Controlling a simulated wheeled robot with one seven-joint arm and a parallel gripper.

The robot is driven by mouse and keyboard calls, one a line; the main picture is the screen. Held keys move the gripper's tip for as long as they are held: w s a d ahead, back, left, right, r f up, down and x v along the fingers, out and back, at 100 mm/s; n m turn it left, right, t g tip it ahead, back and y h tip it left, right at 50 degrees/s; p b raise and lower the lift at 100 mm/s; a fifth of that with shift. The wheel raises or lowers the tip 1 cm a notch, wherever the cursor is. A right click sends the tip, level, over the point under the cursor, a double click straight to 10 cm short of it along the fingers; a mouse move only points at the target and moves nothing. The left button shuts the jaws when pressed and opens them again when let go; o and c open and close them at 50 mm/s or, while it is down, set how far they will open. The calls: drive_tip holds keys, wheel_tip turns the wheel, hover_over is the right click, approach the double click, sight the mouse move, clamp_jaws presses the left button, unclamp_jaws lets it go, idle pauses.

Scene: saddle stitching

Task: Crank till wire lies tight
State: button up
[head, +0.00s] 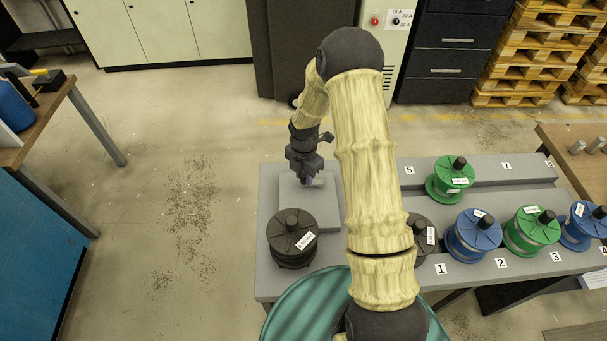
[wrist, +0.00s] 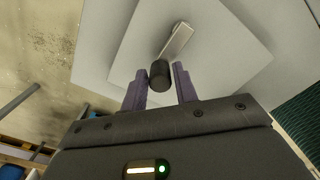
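The crank's dark round knob (wrist: 159,74) shows in the wrist view at the end of a pale metal crank arm (wrist: 177,40). The arm lies over a light grey plate (wrist: 215,72). My gripper (wrist: 160,72) has one purple-grey finger on each side of the knob, with a narrow gap visible on both sides. In the head view my gripper (head: 308,178) points down over the grey block (head: 325,215) at the table's left end, and it largely hides the crank. No wire can be made out in either view.
A black spool (head: 292,240) stands in front of the block. Another dark spool (head: 425,236) is partly behind my arm. Blue spools (head: 472,236) and green spools (head: 450,180) stand at numbered places to the right. A teal round object (head: 290,315) is at the front.

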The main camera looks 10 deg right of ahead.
clamp_jaws()
drive_tip(key=shift+w, duration=0.1)
